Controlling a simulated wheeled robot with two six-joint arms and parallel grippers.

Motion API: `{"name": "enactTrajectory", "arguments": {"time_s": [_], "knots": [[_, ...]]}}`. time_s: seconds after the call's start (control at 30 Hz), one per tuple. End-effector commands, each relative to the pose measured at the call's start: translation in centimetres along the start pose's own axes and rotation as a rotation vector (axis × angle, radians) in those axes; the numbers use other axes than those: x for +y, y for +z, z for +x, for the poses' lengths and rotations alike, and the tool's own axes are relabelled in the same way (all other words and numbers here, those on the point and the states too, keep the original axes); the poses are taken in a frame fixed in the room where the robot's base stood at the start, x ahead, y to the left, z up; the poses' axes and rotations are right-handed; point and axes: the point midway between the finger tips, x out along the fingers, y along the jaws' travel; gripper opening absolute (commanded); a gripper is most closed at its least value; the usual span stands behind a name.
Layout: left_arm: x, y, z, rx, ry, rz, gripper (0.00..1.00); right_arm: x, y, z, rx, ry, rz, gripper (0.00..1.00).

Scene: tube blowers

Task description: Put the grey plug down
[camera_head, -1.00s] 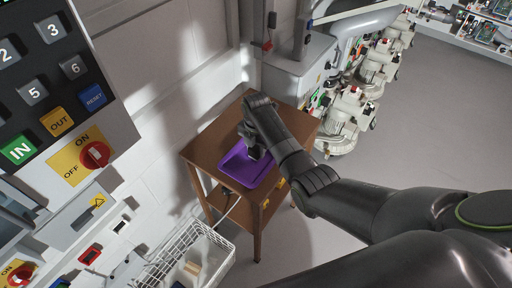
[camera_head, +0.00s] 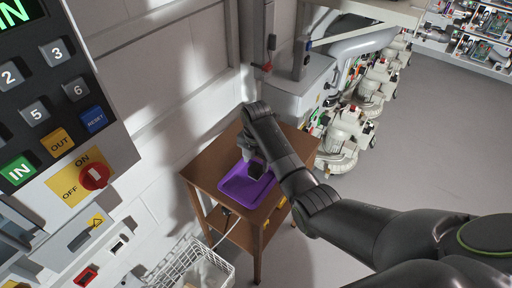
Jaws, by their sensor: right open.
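My right arm reaches in from the right over a small brown wooden table. My right gripper (camera_head: 251,157) points down above the purple tray (camera_head: 238,187) on that table. It is open, but its fingers are small and dark here. A dark shape shows at the fingers over the tray; I cannot tell whether it is part of the gripper or the grey plug. The grey plug cannot be made out for sure, and the wrist may hide it. My left gripper is not in view.
The wooden table (camera_head: 211,172) stands against the white wall. A white wire basket (camera_head: 190,262) is in front of it at the left. A keypad panel with a red knob (camera_head: 95,177) fills the left. Machines with pipes (camera_head: 350,135) stand behind at the right.

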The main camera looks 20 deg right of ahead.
Motion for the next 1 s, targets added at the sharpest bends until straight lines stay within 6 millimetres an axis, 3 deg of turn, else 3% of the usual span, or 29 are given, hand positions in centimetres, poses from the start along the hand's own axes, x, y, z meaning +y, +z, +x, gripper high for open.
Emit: {"name": "enactTrajectory", "arguments": {"time_s": [0.2, 0.4, 1.0], "knots": [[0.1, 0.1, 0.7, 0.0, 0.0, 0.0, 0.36, 0.1, 0.1, -4.7, -0.004, 0.004, 0.0, 0.57], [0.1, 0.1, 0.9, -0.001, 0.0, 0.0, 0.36, 0.1, 0.1, -7.4, -0.002, 0.001, -0.001, 0.57], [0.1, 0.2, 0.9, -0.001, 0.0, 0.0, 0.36, 0.0, 0.0, -8.1, 0.0, 0.0, 0.0, 0.57]]}}
